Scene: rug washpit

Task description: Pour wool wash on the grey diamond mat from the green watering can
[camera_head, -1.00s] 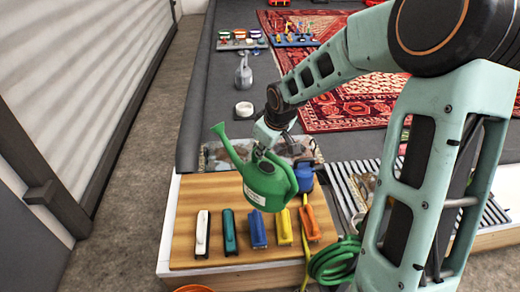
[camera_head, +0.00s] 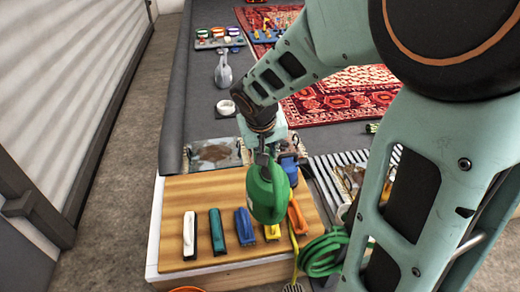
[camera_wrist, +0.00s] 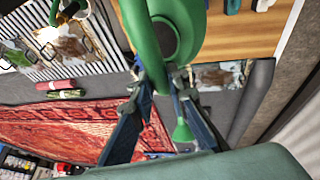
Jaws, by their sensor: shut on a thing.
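The green watering can (camera_head: 267,195) hangs from my gripper (camera_head: 262,152) above the wooden board. In the wrist view, my gripper (camera_wrist: 165,85) is shut at the green can (camera_wrist: 170,25), and the green spout end (camera_wrist: 182,131) shows beyond the fingers. The spout is hidden in the head view. A small greyish mat with a brown patch (camera_head: 214,154) lies just beyond the board; it also shows in the wrist view (camera_wrist: 218,76). Another stained small mat (camera_wrist: 65,42) lies on the striped grate. I cannot make out a diamond pattern on either.
Several coloured brushes, including a white one (camera_head: 189,235), lie on the board (camera_head: 190,190). A blue container (camera_head: 289,168) stands behind the can. A green hose (camera_head: 322,256) is coiled at right. A grey watering can (camera_head: 223,71) and red rugs (camera_head: 335,100) are farther back.

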